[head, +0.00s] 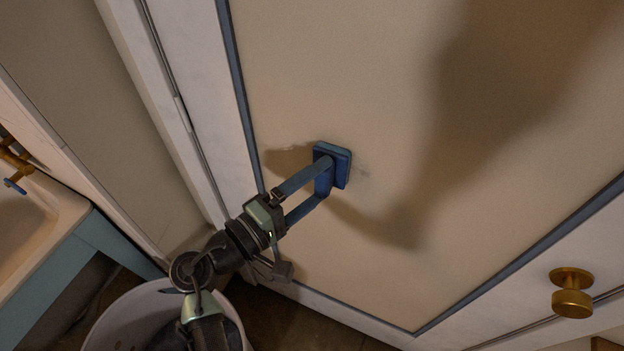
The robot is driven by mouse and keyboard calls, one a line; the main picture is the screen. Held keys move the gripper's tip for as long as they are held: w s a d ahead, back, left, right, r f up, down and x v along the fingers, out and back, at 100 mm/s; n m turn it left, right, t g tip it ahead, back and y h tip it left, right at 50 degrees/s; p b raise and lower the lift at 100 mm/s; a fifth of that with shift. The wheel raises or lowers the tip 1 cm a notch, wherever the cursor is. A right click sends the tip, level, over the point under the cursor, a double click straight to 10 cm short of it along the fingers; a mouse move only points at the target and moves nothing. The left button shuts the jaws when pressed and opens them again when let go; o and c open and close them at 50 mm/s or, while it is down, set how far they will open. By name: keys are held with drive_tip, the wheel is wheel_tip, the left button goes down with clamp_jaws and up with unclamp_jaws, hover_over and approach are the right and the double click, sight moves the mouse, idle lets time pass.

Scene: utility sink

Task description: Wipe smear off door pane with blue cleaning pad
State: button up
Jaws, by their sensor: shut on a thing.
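The blue cleaning pad (342,163) is at the beige door pane (330,75), near its lower left part. It looks to be against the pane, but I cannot tell contact for certain. My gripper (325,176) is shut on the pad, with its two blue fingers reaching up from the lower left. A faint greyish smear (362,171) shows on the pane just right of the pad. A small pale mark (287,148) shows to the left of the pad. The pane behind the pad is hidden.
A blue strip edges the pane. A brass knob (571,293) sticks out at the lower right. A sink (35,225) with a brass tap (14,165) stands at the left. A pale bucket (125,318) is at the bottom left. The pane above the pad is clear.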

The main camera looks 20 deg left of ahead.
drive_tip(key=d+p, duration=0.1)
drive_tip(key=d, duration=1.9)
drive_tip(key=shift+s, duration=0.35)
idle(0.9)
drive_tip(key=shift+w+a+r+b, duration=0.1)
drive_tip(key=shift+w+a+b, duration=0.1)
drive_tip(key=shift+a, duration=0.8)
drive_tip(key=shift+w+a+r+b, duration=0.1)
drive_tip(key=shift+a+b, duration=0.05)
drive_tip(key=shift+a, duration=0.85)
drive_tip(key=a+b, duration=0.4)
drive_tip(key=a, duration=1.2)
drive_tip(key=shift+a+f, duration=0.2)
drive_tip(key=shift+a, duration=0.2)
drive_tip(key=shift+s+p, duration=0.65)
drive_tip(key=shift+s, duration=2.3)
